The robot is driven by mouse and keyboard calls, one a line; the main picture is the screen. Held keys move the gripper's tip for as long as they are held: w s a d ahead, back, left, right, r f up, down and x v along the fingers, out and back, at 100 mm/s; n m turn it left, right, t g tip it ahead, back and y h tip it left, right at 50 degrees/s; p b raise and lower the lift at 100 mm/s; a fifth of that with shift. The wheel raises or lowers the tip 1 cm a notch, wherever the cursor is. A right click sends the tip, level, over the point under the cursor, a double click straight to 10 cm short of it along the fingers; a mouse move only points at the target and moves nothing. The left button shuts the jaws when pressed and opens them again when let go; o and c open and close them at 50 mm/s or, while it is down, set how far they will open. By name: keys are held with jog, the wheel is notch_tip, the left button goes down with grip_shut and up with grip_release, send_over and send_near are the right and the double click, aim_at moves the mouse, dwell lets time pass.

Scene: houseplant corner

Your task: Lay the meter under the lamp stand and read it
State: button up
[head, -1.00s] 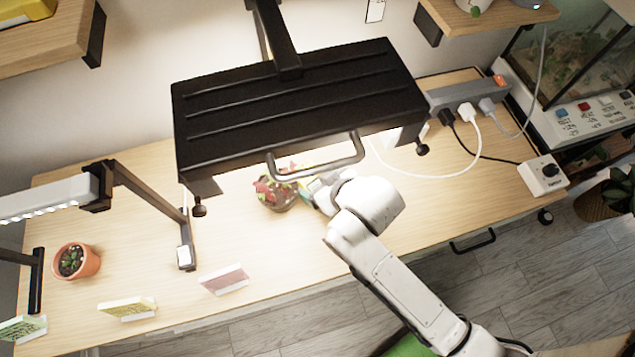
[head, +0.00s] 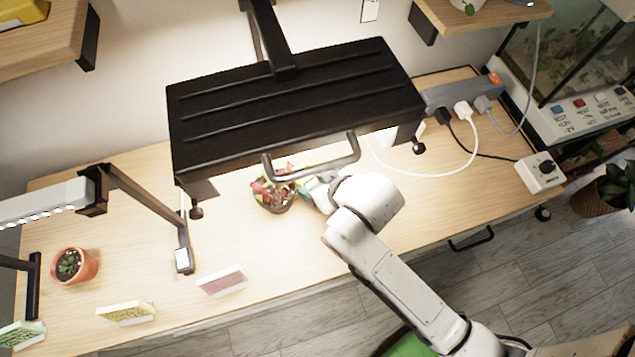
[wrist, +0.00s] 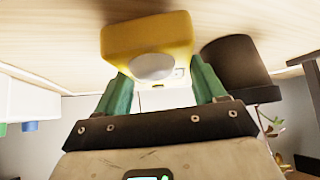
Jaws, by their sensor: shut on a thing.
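The meter (wrist: 150,35), a yellow block with a pale round dome, is between the green fingers of my gripper (wrist: 158,80) in the wrist view. My gripper is shut on it, close to the pale wood surface. The lamp stand (head: 295,105) has a wide black hood over the table, with a handle at its front. In the head view my gripper (head: 306,188) is under the front right of the hood, beside a dark pot with a red and green plant (head: 272,195). The meter is mostly hidden there. I cannot tell whether it touches the table.
A dark pot (wrist: 235,62) is close beside the meter in the wrist view. A smaller lamp (head: 150,205) and a terracotta pot (head: 75,268) stand at the left. Cards (head: 222,281) line the front edge. A power strip (head: 460,95) with cables is at the back right.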

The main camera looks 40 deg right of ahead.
notch_tip(320, 180, up, 2)
jog(key=shift+r, duration=0.2)
jog(key=v, duration=0.6)
jog(key=shift+s+a+r, duration=0.1)
jog(key=shift+s+r, duration=0.15)
jog(key=s+r+p, duration=0.4)
jog(key=s, duration=0.5)
jog(key=shift+s+r, duration=0.3)
jog(key=shift+r, duration=0.05)
